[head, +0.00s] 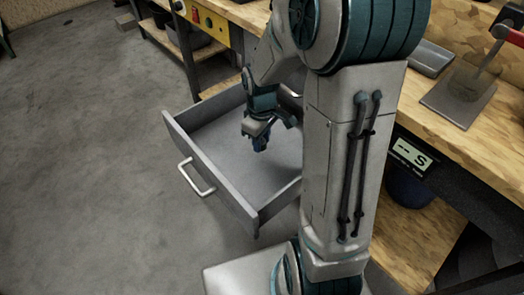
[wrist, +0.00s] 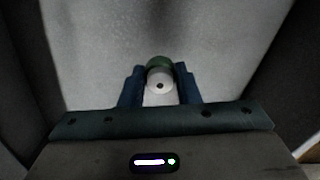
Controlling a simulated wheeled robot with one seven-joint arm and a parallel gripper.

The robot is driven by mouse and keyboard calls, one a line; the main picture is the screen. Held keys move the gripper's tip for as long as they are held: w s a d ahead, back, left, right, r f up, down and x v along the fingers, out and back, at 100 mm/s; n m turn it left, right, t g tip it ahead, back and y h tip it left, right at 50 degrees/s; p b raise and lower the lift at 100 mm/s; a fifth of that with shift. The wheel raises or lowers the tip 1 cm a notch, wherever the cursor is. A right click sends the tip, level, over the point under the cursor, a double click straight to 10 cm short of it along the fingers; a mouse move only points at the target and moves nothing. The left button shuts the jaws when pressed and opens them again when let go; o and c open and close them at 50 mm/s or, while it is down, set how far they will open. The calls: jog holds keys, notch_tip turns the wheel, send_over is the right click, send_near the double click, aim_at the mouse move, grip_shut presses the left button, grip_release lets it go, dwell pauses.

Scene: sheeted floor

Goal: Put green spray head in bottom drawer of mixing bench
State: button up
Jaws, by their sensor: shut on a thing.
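My gripper (head: 260,142) is above the open drawer (head: 209,164), with its fingers pointing down inside the drawer's walls. In the wrist view, my gripper (wrist: 160,90) is shut on the green spray head (wrist: 159,62). The spray head shows a green part at the far side and a pale round end with a dark hole between the two blue fingers. The drawer is grey with a silver handle and is pulled out of the mixing bench (head: 455,138). Its floor looks empty around my gripper. The spray head cannot be made out in the head view.
My arm hides part of the drawer's right side and the bench. On the wooden bench top stands a metal stand with a red handle (head: 459,100). A dark blue container (head: 408,188) is under the bench. The concrete floor at left (head: 80,170) is clear.

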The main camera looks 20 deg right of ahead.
aim_at(262, 156)
jog(key=shift+f+b, duration=0.6)
jog(key=shift+f, duration=1.55)
jog(key=shift+f, duration=0.25)
jog(key=o, duration=1)
jog(key=shift+r, duration=0.1)
jog(key=shift+r, duration=0.1)
